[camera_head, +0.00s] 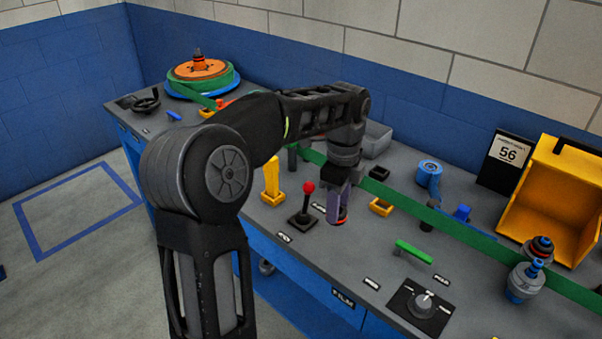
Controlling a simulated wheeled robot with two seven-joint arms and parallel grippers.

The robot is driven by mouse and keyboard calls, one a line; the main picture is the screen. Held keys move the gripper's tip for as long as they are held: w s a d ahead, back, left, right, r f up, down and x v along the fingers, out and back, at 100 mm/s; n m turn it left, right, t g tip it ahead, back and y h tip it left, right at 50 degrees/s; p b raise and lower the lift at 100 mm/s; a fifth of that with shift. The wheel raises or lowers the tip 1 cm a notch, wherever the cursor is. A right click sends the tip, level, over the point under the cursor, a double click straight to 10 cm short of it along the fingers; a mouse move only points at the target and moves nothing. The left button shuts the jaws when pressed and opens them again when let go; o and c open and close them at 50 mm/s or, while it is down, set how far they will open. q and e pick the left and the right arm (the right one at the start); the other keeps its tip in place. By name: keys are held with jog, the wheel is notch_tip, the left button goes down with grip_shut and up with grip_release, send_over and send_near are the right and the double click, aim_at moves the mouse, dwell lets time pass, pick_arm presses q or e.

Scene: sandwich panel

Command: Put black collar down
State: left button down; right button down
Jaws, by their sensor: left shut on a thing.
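My left arm comes in from the left and reaches over the bench. My left gripper (339,208) points down just above the front part of the bench, right of the red-knobbed lever. It is shut on a small dark piece, which I take to be the black collar; the fingers hide most of it, and some red shows beside it. I cannot tell whether the piece touches the bench top. My right gripper is not in view.
Near the gripper stand a red-knobbed lever (307,188) and a yellow upright part (271,183). A green strip (455,228) crosses the bench behind it. A green handle (413,251), a dial box (421,305), a blue tape roll (429,173) and a yellow bin (545,205) are to the right.

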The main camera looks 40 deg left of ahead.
pick_arm(q)
notch_tip(320, 180, down, 6)
jog(key=shift+w+d+f, duration=0.1)
jog(key=shift+w+f, duration=0.05)
dwell(0.6)
jog(key=shift+f+p, duration=0.3)
jog(key=shift+f, duration=1.55)
jog(key=shift+f, duration=0.15)
jog(key=c, duration=0.8)
grip_release()
